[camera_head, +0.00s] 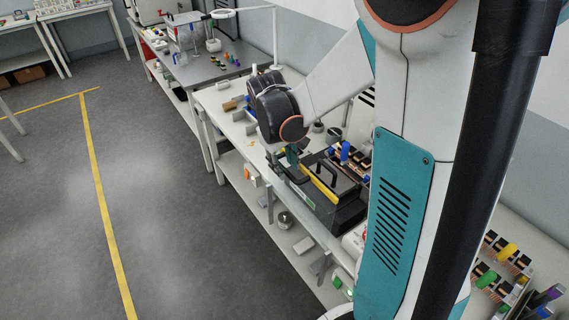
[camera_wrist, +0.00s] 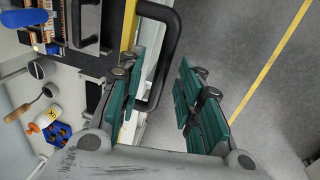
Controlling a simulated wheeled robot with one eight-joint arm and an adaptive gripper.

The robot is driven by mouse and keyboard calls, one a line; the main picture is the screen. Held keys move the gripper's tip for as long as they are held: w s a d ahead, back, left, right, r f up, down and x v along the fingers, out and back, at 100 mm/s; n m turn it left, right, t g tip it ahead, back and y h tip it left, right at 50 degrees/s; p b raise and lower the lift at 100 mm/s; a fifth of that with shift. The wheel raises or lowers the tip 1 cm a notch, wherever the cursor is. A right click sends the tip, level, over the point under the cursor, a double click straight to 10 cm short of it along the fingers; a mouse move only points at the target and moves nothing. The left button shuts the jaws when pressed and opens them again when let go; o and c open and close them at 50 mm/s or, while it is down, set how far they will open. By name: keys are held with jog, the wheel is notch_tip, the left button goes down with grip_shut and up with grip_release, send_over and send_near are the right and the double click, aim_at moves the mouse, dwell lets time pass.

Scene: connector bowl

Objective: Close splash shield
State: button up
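The splash shield appears to be the dark panel with a yellow edge strip (camera_head: 319,189) on a black bench machine (camera_head: 345,213); its exact open angle is hard to tell. A black bar handle (camera_wrist: 174,45) stands out from beside the yellow strip in the wrist view. My gripper (camera_wrist: 160,69) has its two green-padded fingers spread apart. The handle lies between the fingers in that picture, closer to the left finger; I see no clear grip on it. In the head view my gripper (camera_head: 291,157) is at the machine's front left corner, partly hidden by my wrist.
The machine stands on a white bench among loose items, including a blue-handled part (camera_head: 345,151). Open grey floor (camera_head: 180,230) with yellow lines lies beside the bench.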

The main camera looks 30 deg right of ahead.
notch_tip(320, 180, up, 12)
jog(key=a, duration=0.2)
jog(key=shift+a, duration=0.15)
dwell(0.4)
jog(key=shift+s+a+f, duration=0.1)
jog(key=shift+s+f, duration=0.05)
jog(key=shift+s, duration=0.05)
